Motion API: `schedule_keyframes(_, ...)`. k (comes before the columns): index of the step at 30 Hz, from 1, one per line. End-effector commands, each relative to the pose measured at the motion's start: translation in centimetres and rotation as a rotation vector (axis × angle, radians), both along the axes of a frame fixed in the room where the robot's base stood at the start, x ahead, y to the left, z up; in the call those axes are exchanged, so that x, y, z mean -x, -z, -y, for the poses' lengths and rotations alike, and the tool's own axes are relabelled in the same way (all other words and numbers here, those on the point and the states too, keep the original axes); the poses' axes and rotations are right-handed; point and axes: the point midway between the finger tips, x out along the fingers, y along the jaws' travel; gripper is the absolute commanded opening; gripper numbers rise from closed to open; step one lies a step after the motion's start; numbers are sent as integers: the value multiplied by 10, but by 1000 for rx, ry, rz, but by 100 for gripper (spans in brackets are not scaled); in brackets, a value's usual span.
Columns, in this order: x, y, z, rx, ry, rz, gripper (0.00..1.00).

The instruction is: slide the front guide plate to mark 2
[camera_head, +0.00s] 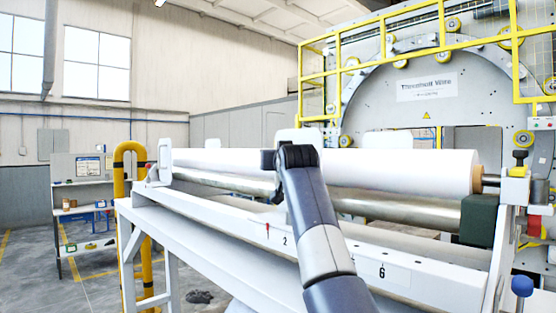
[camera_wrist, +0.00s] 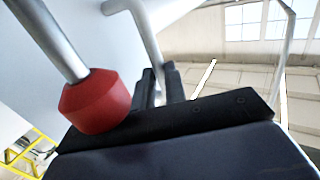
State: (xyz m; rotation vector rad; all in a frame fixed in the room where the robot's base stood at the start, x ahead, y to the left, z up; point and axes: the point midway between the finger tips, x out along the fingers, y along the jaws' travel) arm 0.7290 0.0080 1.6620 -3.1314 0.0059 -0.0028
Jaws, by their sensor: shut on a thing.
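My gripper (camera_head: 270,161) is at the middle of the white roll in the head view, its fingertips mostly hidden by my own wrist. In the wrist view my gripper (camera_wrist: 158,88) is shut on a bent metal handle (camera_wrist: 146,38). A pale plate surface (camera_wrist: 75,30) fills the upper left behind the handle. In the head view a white guide plate (camera_head: 298,136) rises behind my wrist, partly hidden. The mark 2 (camera_head: 285,240) is on the white front rail, with a small red pointer (camera_head: 267,229) just left of it.
A red knob (camera_wrist: 97,101) on a metal rod sits close beside my gripper. The white roll (camera_head: 405,170) lies along the frame above a metal roller (camera_head: 400,207). Mark 6 (camera_head: 382,272) is further right on the rail. A yellow post (camera_head: 124,180) stands at the left.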

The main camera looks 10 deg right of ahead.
Motion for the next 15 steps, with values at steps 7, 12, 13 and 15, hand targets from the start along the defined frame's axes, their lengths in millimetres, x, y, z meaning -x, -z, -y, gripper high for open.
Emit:
schedule_keyframes(7, 2, 2, -5, -6, -13, -2, 0)
schedule_keyframes(12, 20, 4, 9, -5, -10, -4, 0)
schedule_keyframes(13, 24, 5, 11, -6, -9, -4, 0)
schedule_keyframes(15, 31, 5, 16, -6, -9, -5, 0)
